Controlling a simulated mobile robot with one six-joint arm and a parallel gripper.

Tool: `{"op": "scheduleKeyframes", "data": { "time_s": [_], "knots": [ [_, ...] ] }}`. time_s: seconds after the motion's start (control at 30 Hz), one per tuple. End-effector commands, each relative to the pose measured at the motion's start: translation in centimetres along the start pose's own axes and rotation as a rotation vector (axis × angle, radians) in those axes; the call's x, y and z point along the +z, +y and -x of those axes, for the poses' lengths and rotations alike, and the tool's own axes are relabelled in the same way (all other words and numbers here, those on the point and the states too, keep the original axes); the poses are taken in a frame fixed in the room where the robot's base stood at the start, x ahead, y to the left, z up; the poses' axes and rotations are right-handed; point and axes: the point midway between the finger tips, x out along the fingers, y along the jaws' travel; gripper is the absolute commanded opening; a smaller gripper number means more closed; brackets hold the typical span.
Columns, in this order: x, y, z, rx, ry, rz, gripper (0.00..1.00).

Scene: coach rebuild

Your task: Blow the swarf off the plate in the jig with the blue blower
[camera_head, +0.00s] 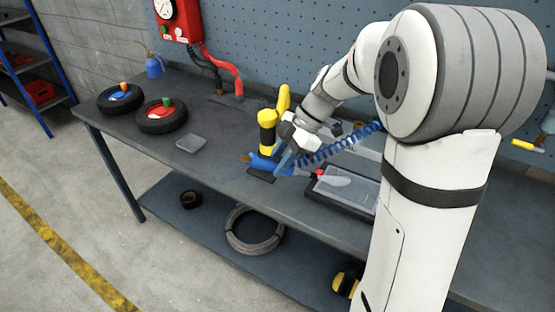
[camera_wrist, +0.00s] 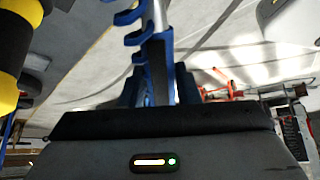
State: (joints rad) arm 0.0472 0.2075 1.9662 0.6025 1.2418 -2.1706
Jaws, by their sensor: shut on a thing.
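My gripper (camera_head: 287,151) is shut on the blue blower (camera_head: 264,163), low over the bench and beside a yellow and black tool. The blower's coiled blue hose (camera_head: 340,146) runs right and up behind my arm. In the wrist view, blue parts of the blower (camera_wrist: 183,86) show at the jaws, with hose coils above. The jig (camera_head: 330,198), a dark frame with a flat grey plate (camera_head: 346,184) and a red part (camera_head: 319,172), lies to the right of my gripper. My arm hides part of its right side. I cannot make out swarf on the plate.
The yellow and black tool (camera_head: 267,130) stands upright close to my gripper; it also shows at the wrist view's left edge (camera_wrist: 14,40). A small clear tray (camera_head: 191,143), two black wheels (camera_head: 161,118) and a blue oil can (camera_head: 154,67) lie further left. The bench between is clear.

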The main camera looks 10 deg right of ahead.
Motion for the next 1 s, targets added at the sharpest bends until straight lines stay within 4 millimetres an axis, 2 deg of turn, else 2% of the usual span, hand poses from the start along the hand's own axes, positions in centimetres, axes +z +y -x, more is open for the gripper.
{"op": "scheduleKeyframes", "data": {
  "time_s": [0.47, 1.0],
  "knots": [
    [-0.2, 0.0, 0.4, 0.002, 0.0, 0.001, 0.0],
    [-3.2, 0.1, 4.7, 0.002, 0.0, 0.002, 0.0]
  ]
}}
